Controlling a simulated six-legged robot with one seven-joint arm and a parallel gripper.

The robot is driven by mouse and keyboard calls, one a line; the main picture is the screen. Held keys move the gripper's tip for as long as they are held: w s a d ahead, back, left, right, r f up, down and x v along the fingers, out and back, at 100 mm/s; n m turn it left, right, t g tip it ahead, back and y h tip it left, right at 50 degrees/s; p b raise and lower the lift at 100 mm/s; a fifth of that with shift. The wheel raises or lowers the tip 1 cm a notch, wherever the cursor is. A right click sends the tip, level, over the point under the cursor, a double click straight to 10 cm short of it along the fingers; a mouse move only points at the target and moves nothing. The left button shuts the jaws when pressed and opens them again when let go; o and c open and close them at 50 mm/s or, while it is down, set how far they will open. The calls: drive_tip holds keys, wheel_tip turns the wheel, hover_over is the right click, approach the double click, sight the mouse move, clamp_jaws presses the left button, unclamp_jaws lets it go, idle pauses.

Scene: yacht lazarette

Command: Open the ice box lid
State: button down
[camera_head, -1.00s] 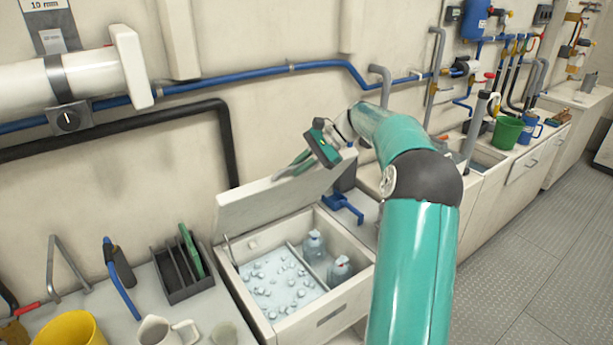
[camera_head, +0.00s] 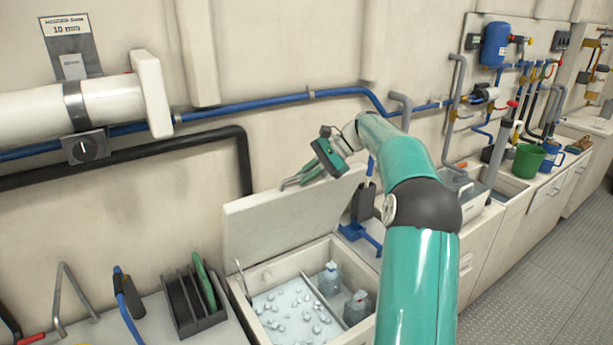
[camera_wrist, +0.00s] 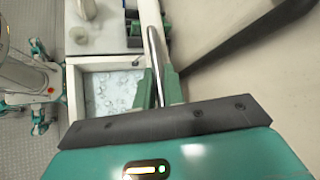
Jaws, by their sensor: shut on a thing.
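The ice box (camera_head: 290,267) is set in the counter with its white lid (camera_head: 292,222) raised steeply at the back, near the wall. The exact finger contact is hard to see.
A dark rack (camera_head: 190,303) with a green board stands left of the ice box. A blue scoop-like tool (camera_head: 357,233) lies to its right. A black pipe (camera_head: 243,165) and a blue pipe (camera_head: 250,103) run along the wall behind. The floor at right is clear.

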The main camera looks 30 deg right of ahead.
drive_tip(key=shift+d, duration=0.1)
drive_tip(key=c, duration=1.5)
unclamp_jaws()
drive_tip(key=v, duration=1.3)
drive_tip(key=shift+s+d+r, duration=0.1)
drive_tip(key=shift+d+r, duration=0.1)
